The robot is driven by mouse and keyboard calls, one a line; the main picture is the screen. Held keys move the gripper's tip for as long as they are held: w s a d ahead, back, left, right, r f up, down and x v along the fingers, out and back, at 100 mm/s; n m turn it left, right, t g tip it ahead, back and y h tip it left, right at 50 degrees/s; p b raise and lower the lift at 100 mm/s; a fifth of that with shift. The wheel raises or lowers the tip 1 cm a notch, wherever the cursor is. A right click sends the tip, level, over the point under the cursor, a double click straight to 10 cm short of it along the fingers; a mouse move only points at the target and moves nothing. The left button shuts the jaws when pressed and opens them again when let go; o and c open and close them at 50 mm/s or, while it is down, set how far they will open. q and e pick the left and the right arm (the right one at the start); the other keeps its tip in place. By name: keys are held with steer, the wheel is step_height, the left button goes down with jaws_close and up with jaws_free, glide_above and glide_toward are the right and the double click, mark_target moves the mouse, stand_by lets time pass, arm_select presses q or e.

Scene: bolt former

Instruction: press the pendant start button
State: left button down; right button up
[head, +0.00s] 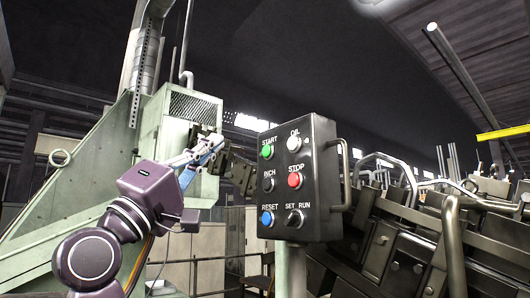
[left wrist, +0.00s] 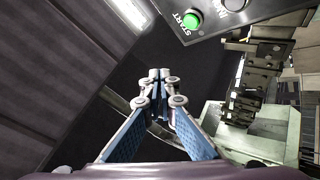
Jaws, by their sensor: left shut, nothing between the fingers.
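The pendant (head: 307,205) is a dark upright box on a grey post, with labelled buttons on its front. Its green START button (head: 267,152) is at the upper left of the panel. In the left wrist view, the green button (left wrist: 192,20) sits near the top edge, beyond my fingertips and right of them. My left gripper (head: 218,143) is left of the button in the head view, apart from it. Its blue-padded fingers (left wrist: 159,74) are shut with nothing between them. My right gripper is in neither view.
Other controls share the panel: white OIL (head: 294,143), INCH (head: 268,185), red STOP (head: 295,180), blue RESET (head: 267,218) and SET RUN. A handle (head: 346,175) is on the pendant's right side. A green machine housing (head: 75,195) stands left; dark machinery fills the right.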

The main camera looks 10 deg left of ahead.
mark_target(268, 151)
arm_select(q)
steer(key=shift+s+d+r, duration=0.1)
steer(key=shift+s+r, duration=0.15)
steer(key=shift+s, duration=0.05)
steer(key=w+d+p, duration=0.2)
steer(key=w+d, duration=0.3)
steer(key=w, duration=0.2)
steer(key=shift+d, duration=0.25)
steer(key=shift+w, duration=0.15)
stand_by(1.4)
steer(key=shift+w+d, duration=0.2)
steer(key=shift+d, duration=0.05)
